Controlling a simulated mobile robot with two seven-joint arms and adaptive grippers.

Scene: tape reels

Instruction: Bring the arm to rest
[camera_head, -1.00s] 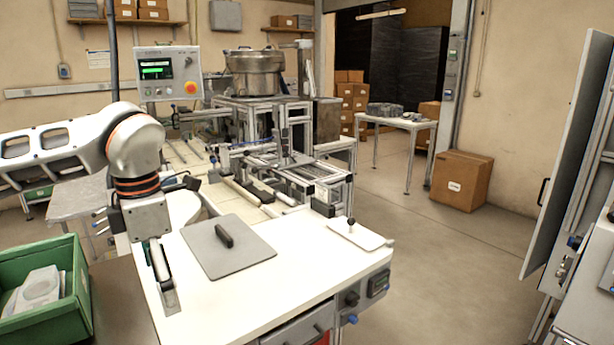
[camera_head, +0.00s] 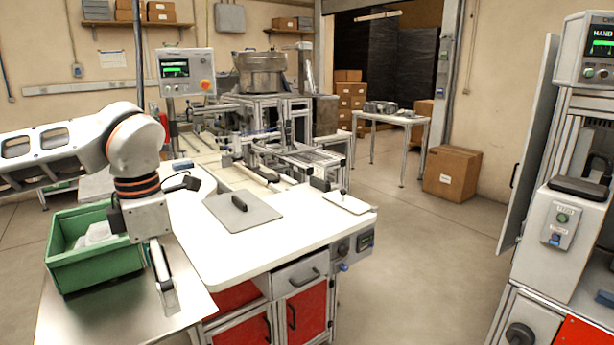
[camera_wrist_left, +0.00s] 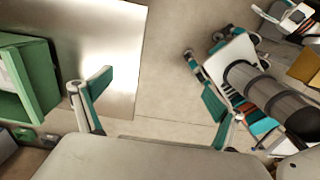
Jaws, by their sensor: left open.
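My left arm comes in from the left in the head view, bent at the elbow with the wrist hanging down. My left gripper (camera_head: 163,278) points down in front of the steel table, just right of the green crate (camera_head: 98,270). In the left wrist view, the two fingers of the left gripper (camera_wrist_left: 157,100) stand wide apart with nothing between them. Floor shows between and beyond the fingers. My right gripper is in neither view.
The steel table (camera_head: 75,318) carries the green crate, which holds pale parts. A white worktable (camera_head: 290,233) with a grey lidded plate (camera_head: 243,213) stands beyond. A grey machine (camera_head: 540,235) stands at right. Open floor (camera_head: 420,255) lies between. The steel table also shows in the wrist view (camera_wrist_left: 115,45).

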